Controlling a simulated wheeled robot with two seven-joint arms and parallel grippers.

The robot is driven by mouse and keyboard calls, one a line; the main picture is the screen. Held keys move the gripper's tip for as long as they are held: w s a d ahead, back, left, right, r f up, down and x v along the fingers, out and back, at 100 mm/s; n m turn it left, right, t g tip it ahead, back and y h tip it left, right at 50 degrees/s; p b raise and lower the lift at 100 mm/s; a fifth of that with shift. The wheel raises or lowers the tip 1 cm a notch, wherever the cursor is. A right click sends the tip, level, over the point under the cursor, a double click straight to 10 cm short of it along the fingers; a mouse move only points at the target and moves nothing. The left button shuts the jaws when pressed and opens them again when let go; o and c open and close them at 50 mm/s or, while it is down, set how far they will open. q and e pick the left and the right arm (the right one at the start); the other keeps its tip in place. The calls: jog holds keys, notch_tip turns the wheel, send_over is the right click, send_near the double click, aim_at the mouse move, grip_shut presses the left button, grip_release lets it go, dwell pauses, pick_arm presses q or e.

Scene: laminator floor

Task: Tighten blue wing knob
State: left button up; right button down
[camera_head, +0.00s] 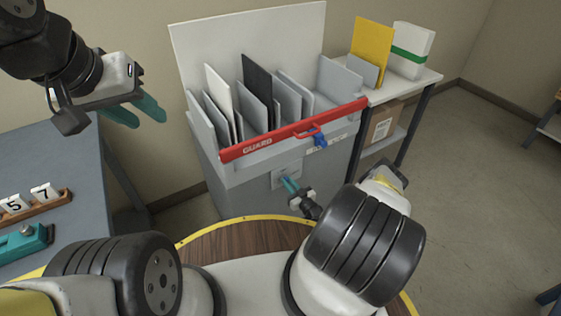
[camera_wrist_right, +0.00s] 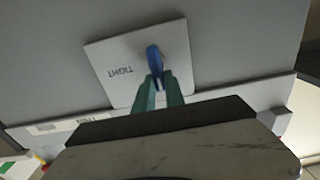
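The blue wing knob (camera_wrist_right: 154,58) stands on a pale square plate (camera_wrist_right: 120,62) marked TIGHT in the right wrist view. The plate also shows on the grey cabinet's front in the head view (camera_head: 287,171). My right gripper (camera_wrist_right: 160,78) has its teal fingers close on either side of the knob's near end. Whether they press on it I cannot tell. In the head view my right gripper (camera_head: 289,185) is at the plate, and the knob is hidden. My left gripper (camera_head: 141,114) is open and empty in the air at the upper left, away from the cabinet.
A red GUARD bar (camera_head: 260,142) crosses the cabinet's (camera_head: 245,190) top front edge, with a blue piece (camera_head: 320,140) hanging near its handle. Upright panels stand behind it. A grey table (camera_head: 62,165) is at left and a shelf (camera_head: 415,84) at right. The floor at right is clear.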

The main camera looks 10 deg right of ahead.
jog(key=shift+m, duration=0.3)
jog(key=shift+w+d+f+m, duration=0.1)
jog(key=shift+d+f+m, duration=0.25)
jog(key=shift+m, duration=2.55)
jog(key=shift+w+d+f+m, duration=0.1)
jog(key=shift+d+f+m, duration=0.2)
jog(key=shift+m, duration=2.6)
jog(key=shift+w+d+f+m, duration=0.1)
jog(key=shift+d+f+m, duration=0.25)
jog(key=shift+m, duration=2.55)
jog(key=c, duration=1.4)
grip_release()
